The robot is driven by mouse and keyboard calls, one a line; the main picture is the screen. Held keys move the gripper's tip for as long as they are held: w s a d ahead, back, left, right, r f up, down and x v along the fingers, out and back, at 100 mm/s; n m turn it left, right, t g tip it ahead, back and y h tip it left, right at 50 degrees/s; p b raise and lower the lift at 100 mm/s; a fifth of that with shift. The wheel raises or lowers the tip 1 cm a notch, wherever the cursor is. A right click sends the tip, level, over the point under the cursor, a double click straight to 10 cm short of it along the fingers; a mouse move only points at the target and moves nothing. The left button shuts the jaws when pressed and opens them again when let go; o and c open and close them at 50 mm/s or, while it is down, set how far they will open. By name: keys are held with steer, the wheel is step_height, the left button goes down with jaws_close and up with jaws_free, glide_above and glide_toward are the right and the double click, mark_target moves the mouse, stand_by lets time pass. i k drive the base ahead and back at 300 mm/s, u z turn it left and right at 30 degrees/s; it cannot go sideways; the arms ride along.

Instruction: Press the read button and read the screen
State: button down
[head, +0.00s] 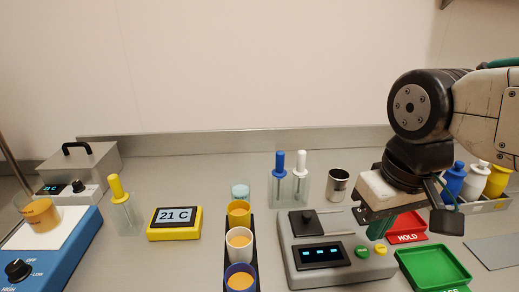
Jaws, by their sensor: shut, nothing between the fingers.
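A grey instrument (300,275) stands on the bench right of centre. Its dark screen (322,256) shows a few small pale blue marks, too small to read surely. Right of the screen are a green button (362,252) and a yellow button (380,249); their lettering is too small to read surely. A small dark lidded part sits on top of the instrument. My gripper (377,229) comes in from the right with its green fingertips shut and empty. The tips appear just above the two buttons in the picture; I cannot tell the gap.
A yellow box (175,224) reads 21 C. A black rack holds several cups (239,239). Blue and white tools (289,180) and a metal cup (338,183) stand behind. A red HOLD tray (407,228) and a green tray (433,268) lie right, bottles (476,180) farther back.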

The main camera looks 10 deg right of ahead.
mark_target(362, 251)
steer(key=u, duration=0.05)
steer(key=k, duration=0.5)
steer(key=z, duration=2.5)
steer(key=k, duration=1.05)
steer(key=u, duration=1.55)
